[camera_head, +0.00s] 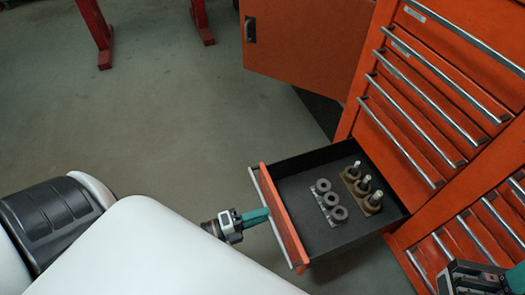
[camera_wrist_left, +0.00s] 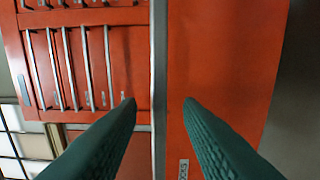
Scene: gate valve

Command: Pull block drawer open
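The block drawer (camera_head: 325,227) stands pulled out of the orange cabinet. It has a black interior, an orange front and a silver bar handle (camera_head: 270,217). In it lie a grey holder with ring-shaped blocks (camera_head: 330,200) and a brown holder with pegged blocks (camera_head: 362,189). My left gripper (camera_head: 267,214) is at the handle. In the left wrist view, its two teal fingers (camera_wrist_left: 160,102) are apart, with the handle bar (camera_wrist_left: 159,60) between them and a gap on each side. My right gripper (camera_head: 478,280) shows only partly at the lower right corner; its fingertips are unclear.
The orange cabinet (camera_head: 440,60) has several shut drawers with silver handles above and beside the open one. An orange door panel (camera_head: 305,40) stands behind. Red legs (camera_head: 97,30) stand at the upper left. Grey floor (camera_head: 190,120) left of the drawer is clear.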

